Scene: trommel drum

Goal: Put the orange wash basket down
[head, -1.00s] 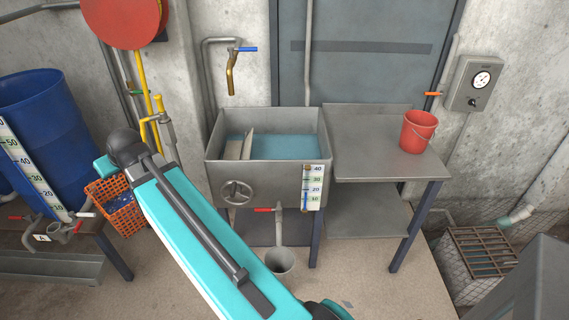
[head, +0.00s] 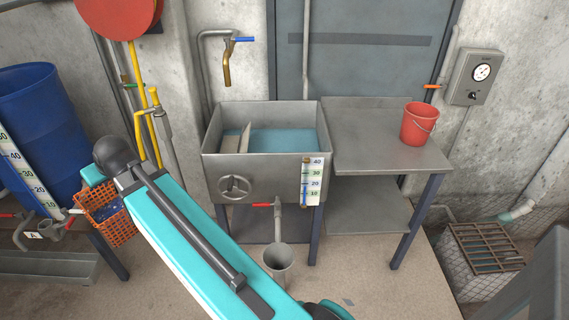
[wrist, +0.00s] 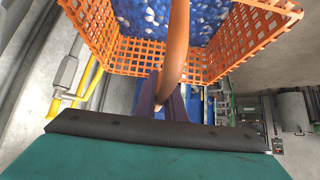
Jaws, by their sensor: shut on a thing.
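The orange wash basket (head: 116,228) is a mesh basket at the left in the head view, beside the blue drum and partly behind my arm. In the wrist view its mesh wall (wrist: 150,52) fills the top, with blue and white bits inside. My gripper (wrist: 168,98) is shut on the basket's orange handle (wrist: 176,45), which runs up between the fingers. The gripper itself is hidden behind my arm in the head view. What lies right under the basket cannot be made out.
A grey sink (head: 262,167) with water stands in the middle. A metal table (head: 385,153) on its right bears a red bucket (head: 419,124). A blue drum (head: 38,120) stands far left.

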